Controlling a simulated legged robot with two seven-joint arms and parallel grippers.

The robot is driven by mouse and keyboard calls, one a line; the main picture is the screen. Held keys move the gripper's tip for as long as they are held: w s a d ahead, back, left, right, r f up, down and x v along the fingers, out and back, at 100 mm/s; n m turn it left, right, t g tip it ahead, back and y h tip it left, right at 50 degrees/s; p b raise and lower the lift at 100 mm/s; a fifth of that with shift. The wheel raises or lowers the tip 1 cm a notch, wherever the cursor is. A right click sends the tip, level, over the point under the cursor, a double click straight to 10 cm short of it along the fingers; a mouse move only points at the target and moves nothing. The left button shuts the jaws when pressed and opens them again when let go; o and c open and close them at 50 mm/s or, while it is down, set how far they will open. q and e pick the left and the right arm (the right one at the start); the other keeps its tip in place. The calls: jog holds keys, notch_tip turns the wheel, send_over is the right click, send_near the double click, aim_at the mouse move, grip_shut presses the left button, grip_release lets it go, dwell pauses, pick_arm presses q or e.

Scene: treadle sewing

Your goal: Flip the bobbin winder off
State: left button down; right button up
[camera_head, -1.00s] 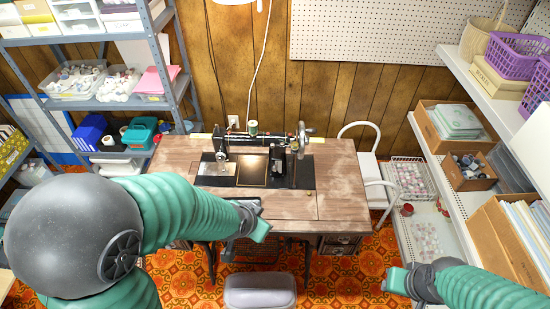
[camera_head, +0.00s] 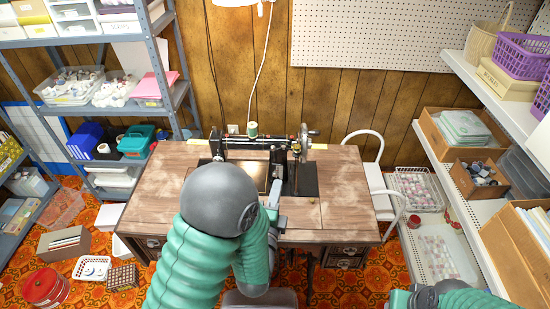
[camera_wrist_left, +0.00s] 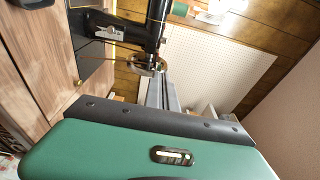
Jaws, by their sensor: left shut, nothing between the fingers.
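The black sewing machine (camera_head: 250,143) stands on the wooden treadle table (camera_head: 340,185), with its handwheel (camera_head: 305,133) at the right end. Small metal parts sit beside the wheel; I cannot make out the bobbin winder among them. My left gripper (camera_head: 277,190) is shut and empty over the table's front part, in front of the machine's right end. In the left wrist view its fingers (camera_wrist_left: 163,92) point towards the handwheel (camera_wrist_left: 147,63), apart from it. My left arm hides part of the table and machine bed. My right gripper (camera_head: 400,298) is low at the right; its jaw state is unclear.
A white chair (camera_head: 380,185) stands at the table's right side. Shelves with bins and baskets (camera_head: 480,215) line the right, and a metal rack (camera_head: 110,110) stands at the left.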

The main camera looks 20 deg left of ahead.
pick_arm(q)
jog(key=w+a, duration=0.4)
jog(key=w, duration=0.7)
jog(key=shift+w+a, duration=0.15)
jog(key=shift+w, duration=0.1)
jog(key=a+m+h+b, duration=0.1)
jog(key=h, duration=0.1)
jog(key=w+a+m+h+b, duration=0.1)
jog(key=h+b, duration=0.1)
jog(key=shift+a+m, duration=0.3)
jog(key=shift+a, duration=0.05)
jog(key=shift+f+b, duration=0.15)
jog(key=shift+b, duration=0.15)
